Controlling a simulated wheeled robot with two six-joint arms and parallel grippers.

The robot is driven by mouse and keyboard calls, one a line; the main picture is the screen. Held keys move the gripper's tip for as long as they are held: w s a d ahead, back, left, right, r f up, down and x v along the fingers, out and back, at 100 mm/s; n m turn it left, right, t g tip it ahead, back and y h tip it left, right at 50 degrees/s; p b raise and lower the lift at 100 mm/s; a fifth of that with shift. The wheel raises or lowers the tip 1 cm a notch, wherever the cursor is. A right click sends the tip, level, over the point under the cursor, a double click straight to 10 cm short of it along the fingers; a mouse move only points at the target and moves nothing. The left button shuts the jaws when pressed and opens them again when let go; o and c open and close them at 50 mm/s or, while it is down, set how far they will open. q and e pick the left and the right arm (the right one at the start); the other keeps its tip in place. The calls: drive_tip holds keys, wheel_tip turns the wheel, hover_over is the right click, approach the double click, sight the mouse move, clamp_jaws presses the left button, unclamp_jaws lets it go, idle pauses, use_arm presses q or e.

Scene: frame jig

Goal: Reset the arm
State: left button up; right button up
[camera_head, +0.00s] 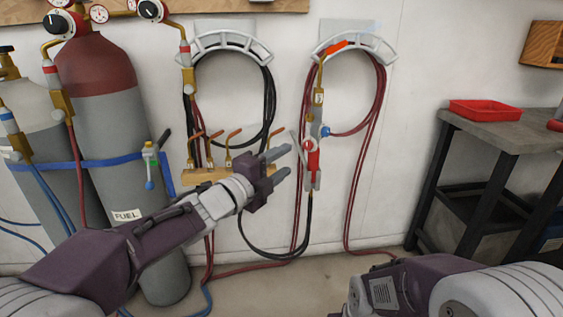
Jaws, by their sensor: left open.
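My left arm comes in from the lower left and reaches up to the right. My left gripper (284,163) is open, with its two grey fingers apart and nothing between them. It is in front of the wall, to the left of the hanging torch (312,145) with red and blue valves. A gap in the picture lies between fingertips and torch; their distance in depth is hard to tell. Part of my right arm (450,287) shows at the lower right, but its gripper is out of view.
Gas cylinders (108,110) stand at the left, held by a blue strap (100,162). Hoses hang from two wall hooks (232,45) and run to the floor. A wooden rack (205,175) holds torch tips. A workbench (490,128) with a red tray (485,110) stands at the right.

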use_arm(q)
drive_tip(key=s+a+f+n+g+y, duration=0.1)
drive_tip(key=a+f+n+g+y, duration=0.1)
drive_tip(key=a+f+n+y, duration=1.3)
drive_tip(key=s+a+f+n+g+h+p, duration=0.1)
drive_tip(key=s+a+f+n+g, duration=0.25)
drive_tip(key=s+f, duration=0.3)
drive_tip(key=s+a+f+n+g+h, duration=0.2)
drive_tip(key=s+a+f+n, duration=0.1)
drive_tip(key=s+a+f, duration=0.4)
drive_tip(key=s+d+f+n+g, duration=0.2)
drive_tip(key=s+f+n+g, duration=0.35)
drive_tip(key=s, duration=0.45)
wheel_tip(320, 180, up, 38)
drive_tip(key=p, duration=3.8)
drive_tip(key=shift+w+d+t, duration=0.2)
drive_tip(key=shift+w+t, duration=0.05)
drive_tip(key=shift+t, duration=0.15)
